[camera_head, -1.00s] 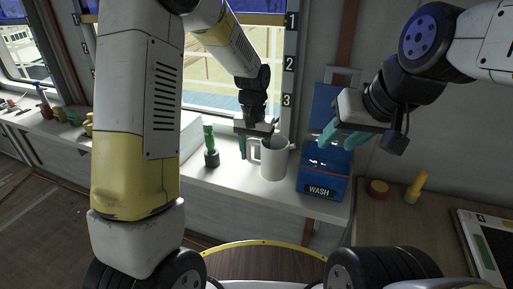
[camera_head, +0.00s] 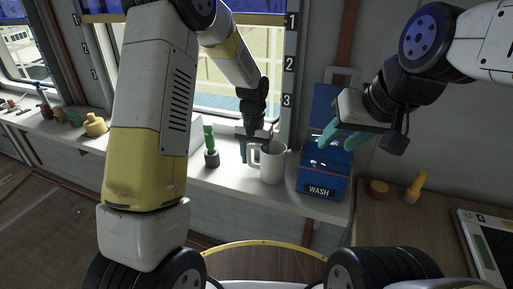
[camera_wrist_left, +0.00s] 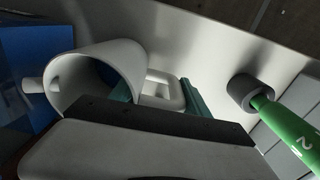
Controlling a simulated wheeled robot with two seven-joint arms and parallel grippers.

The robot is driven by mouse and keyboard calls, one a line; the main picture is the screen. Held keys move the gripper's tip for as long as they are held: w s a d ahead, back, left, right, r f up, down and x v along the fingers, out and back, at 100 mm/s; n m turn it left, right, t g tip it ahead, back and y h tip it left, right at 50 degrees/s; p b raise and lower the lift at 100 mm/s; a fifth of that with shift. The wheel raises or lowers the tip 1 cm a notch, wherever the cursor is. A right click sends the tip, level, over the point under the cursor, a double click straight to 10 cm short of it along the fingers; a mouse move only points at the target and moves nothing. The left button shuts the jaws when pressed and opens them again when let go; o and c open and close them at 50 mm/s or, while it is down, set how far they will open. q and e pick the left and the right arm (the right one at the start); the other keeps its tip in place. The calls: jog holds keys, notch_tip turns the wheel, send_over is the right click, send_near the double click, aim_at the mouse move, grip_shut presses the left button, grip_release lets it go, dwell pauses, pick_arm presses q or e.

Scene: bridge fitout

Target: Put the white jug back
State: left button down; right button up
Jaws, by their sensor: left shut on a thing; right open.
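The white jug (camera_head: 272,163) is at the white ledge under the window, upright, just left of the blue WASH box. I cannot tell for sure whether its base touches the ledge. My left gripper (camera_head: 254,150) is at the jug's left side, shut on its handle. In the left wrist view, the jug (camera_wrist_left: 98,75) shows its open mouth, and its handle (camera_wrist_left: 162,88) lies between the green finger pads. My right gripper (camera_head: 334,138) is open and empty, above the WASH box.
The blue WASH box (camera_head: 325,175) stands close to the jug's right. A green-handled tool in a dark holder (camera_head: 211,158) stands to its left. A red round item (camera_head: 378,187) and a yellow-handled tool (camera_head: 414,188) are on the right-hand surface. The ledge's front strip is clear.

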pick_arm(q)
jog(key=c, duration=0.5)
grip_release()
jog(key=r, duration=1.2)
jog(key=shift+a+r, duration=0.15)
jog(key=shift+a, duration=0.05)
jog(key=s+a+r+n+t+h, duration=0.1)
jog(key=s+a+r+t, duration=0.2)
jog(key=s, duration=0.8)
jog(key=s+a+r+n+t+h, duration=0.1)
jog(key=s+a+r+t, duration=0.2)
jog(key=s+a+r, duration=0.4)
jog(key=s, duration=0.5)
jog(key=shift+s+a+r+n, duration=0.15)
jog(key=shift+r+n, duration=0.2)
jog(key=shift+n, duration=0.05)
